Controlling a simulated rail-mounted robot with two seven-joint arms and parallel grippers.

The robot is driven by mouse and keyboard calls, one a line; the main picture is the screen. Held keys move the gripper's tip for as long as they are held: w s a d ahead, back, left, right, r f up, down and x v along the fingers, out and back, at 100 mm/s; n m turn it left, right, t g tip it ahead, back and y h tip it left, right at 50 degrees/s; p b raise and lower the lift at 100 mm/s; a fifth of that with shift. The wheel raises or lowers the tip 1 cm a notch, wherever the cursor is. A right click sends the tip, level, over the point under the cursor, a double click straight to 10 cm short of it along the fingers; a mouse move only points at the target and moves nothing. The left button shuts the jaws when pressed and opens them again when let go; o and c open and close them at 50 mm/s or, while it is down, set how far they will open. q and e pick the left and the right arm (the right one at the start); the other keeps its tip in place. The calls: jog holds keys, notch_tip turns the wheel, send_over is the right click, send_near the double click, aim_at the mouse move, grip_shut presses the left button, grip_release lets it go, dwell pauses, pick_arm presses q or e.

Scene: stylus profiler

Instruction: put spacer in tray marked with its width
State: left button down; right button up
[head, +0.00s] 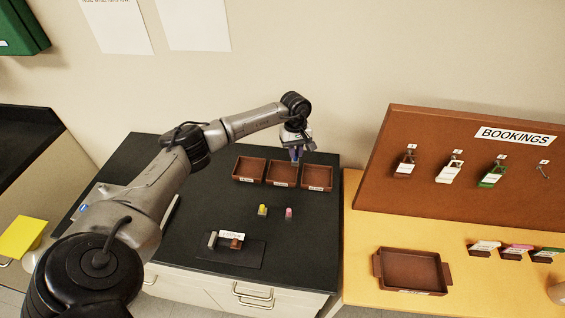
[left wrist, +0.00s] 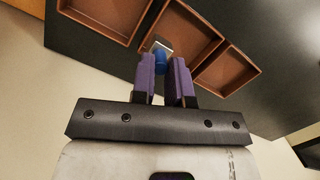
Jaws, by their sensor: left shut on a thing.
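My left gripper (head: 296,157) is shut on a small blue spacer (left wrist: 159,57) with a pale grey face. The left wrist view shows the spacer between the purple fingers (left wrist: 166,75). Three brown trays stand in a row at the back of the black bench: left (head: 249,180), middle (head: 281,184) and right (head: 316,187). Their front labels are too small to read. The gripper is above the back of the row, around the middle and right trays. A yellow-topped piece (head: 262,210) and a pink piece (head: 289,213) stand in front of the trays. My right gripper is out of view.
A dark mat (head: 248,254) at the front of the bench bears a white label (head: 232,235), a grey piece (head: 212,240) and a brown block (head: 236,243). On the right, a yellow bench holds a brown tray (head: 412,252) and a BOOKINGS board (head: 450,120).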

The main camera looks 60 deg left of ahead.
pick_arm(q)
jog(key=shift+s+a+f+p, duration=0.1)
jog(key=shift+s+a+f, duration=0.4)
jog(key=shift+f, duration=0.6)
jog(key=shift+s+a+f+p, duration=0.15)
jog(key=shift+s+a+f, duration=0.2)
jog(key=shift+s+f, duration=0.55)
jog(key=shift+s+a+f+p, duration=0.1)
jog(key=shift+s+a+f, duration=0.3)
jog(key=shift+f, duration=0.95)
jog(key=shift+w+a, duration=0.1)
jog(key=shift+f, duration=0.15)
jog(key=c, duration=1.1)
grip_release()
